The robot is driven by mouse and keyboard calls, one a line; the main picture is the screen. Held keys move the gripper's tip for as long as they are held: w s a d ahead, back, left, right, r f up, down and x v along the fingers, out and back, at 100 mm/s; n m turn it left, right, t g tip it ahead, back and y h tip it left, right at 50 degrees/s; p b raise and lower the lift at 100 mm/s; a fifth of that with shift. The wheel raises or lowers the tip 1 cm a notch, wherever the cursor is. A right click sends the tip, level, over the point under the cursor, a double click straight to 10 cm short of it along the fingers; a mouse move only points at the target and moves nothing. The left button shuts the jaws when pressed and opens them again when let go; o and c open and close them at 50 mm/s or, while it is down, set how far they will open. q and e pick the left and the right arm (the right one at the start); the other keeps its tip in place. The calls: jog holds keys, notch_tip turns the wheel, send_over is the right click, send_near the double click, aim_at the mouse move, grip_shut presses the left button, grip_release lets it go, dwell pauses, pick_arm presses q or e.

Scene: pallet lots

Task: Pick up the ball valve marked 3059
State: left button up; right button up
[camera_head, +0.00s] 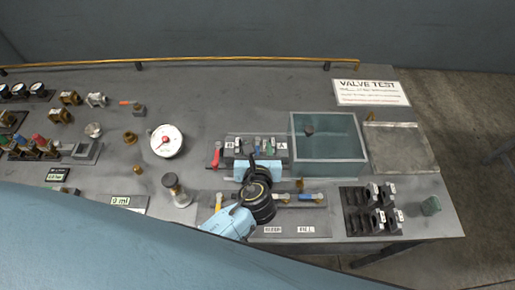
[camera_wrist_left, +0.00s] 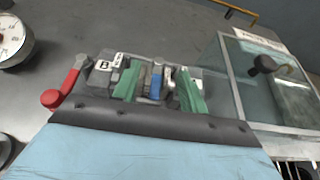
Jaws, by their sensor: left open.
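My left gripper (camera_head: 257,165) reaches over the front middle of the bench, beside a dark rack (camera_head: 230,150) with plates lettered B and A. In the left wrist view its two green fingers (camera_wrist_left: 158,88) stand apart, with a blue-handled fitting (camera_wrist_left: 155,84) and grey metal parts showing between them; I cannot tell whether they touch. A red-handled valve (camera_head: 217,154) is at the rack's left end, also in the left wrist view (camera_wrist_left: 64,87). No marking 3059 is readable, so I cannot tell which valve bears it. My right gripper is not in view.
A clear-walled water tank (camera_head: 328,173) stands right of the rack, with a grey tray (camera_head: 400,150) beyond. Black blocks with white tags (camera_head: 371,221) sit at front right. A round gauge (camera_head: 166,141) is to the left. The bench's back middle is clear.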

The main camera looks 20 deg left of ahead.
aim_at(258, 140)
pick_arm(q)
jog(key=x, duration=0.4)
jog(key=shift+s+f, duration=0.15)
jog(key=shift+f, duration=0.05)
jog(key=shift+a, duration=0.1)
jog(key=c, duration=0.8)
grip_shut()
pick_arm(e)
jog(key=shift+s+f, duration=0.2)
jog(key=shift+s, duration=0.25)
pick_arm(q)
jog(key=shift+w, duration=0.2)
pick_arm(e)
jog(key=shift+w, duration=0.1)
